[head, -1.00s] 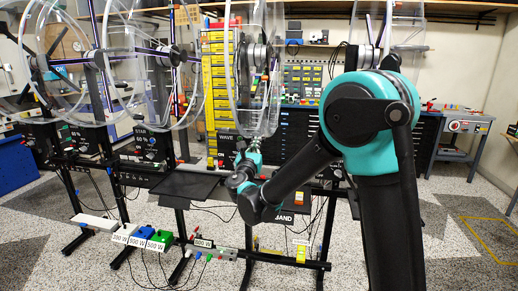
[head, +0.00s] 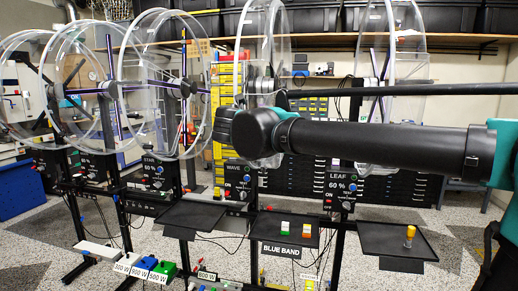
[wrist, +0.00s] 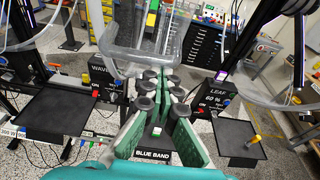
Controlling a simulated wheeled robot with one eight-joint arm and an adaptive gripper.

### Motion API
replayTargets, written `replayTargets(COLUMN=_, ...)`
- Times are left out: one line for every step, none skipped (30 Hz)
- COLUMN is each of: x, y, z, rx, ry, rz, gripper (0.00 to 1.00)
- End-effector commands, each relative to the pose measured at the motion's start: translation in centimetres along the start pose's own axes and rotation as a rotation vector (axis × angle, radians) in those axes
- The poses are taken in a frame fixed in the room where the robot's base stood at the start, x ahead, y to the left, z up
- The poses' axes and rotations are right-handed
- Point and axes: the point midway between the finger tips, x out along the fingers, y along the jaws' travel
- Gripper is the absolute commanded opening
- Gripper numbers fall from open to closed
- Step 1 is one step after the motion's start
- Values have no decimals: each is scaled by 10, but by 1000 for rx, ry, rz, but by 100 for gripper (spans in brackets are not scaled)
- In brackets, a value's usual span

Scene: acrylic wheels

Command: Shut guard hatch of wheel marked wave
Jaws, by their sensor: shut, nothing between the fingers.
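The wave wheel (head: 265,50) stands edge-on in the head view, inside a clear acrylic guard. Its black box marked WAVE (head: 240,175) is below it, and it also shows in the wrist view (wrist: 101,77). In the wrist view, a clear rounded acrylic part (wrist: 143,62) lies just beyond my fingertips; I cannot tell whether it is the guard hatch or whether they touch it. My gripper (wrist: 160,82) is shut and empty, above the blue band stand. My arm hides it in the head view. The hatch's position is unclear.
The box marked LEAF (head: 340,187) and its wheel (head: 390,60) stand to the right. Dark trays (head: 398,240) stick out in front, one with a yellow peg (head: 409,236). More clear-guarded wheels (head: 160,85) crowd the left.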

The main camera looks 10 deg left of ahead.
Motion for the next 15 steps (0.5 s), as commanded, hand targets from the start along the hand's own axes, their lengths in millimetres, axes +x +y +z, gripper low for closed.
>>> replayTargets(x=-6, y=0, z=13, rx=1, ry=25, rz=0, gripper=0)
replayTargets(x=-9, y=0, z=19, rx=1, ry=41, rz=0, gripper=0)
replayTargets(x=-13, y=0, z=28, rx=0, ry=61, rz=-1, gripper=0)
replayTargets(x=-16, y=0, z=34, rx=1, ry=78, rz=0, gripper=0)
replayTargets(x=-19, y=0, z=40, rx=1, ry=93, rz=0, gripper=0)
replayTargets(x=-23, y=0, z=49, rx=0, ry=113, rz=0, gripper=0)
replayTargets(x=-25, y=0, z=55, rx=1, ry=129, rz=0, gripper=0)
replayTargets(x=-28, y=0, z=62, rx=1, ry=144, rz=0, gripper=0)
replayTargets(x=-30, y=0, z=70, rx=1, ry=164, rz=-1, gripper=0)
replayTargets(x=-32, y=0, z=76, rx=0, ry=178, rz=-1, gripper=0)
replayTargets(x=-35, y=0, z=82, rx=1, ry=192, rz=-1, gripper=0)
replayTargets(x=-37, y=0, z=90, rx=1, ry=210, rz=-1, gripper=0)
replayTargets(x=-38, y=0, z=95, rx=1, ry=222, rz=-1, gripper=0)
replayTargets(x=-40, y=0, z=101, rx=1, ry=235, rz=-1, gripper=0)
replayTargets(x=-42, y=0, z=107, rx=0, ry=239, rz=0, gripper=0)
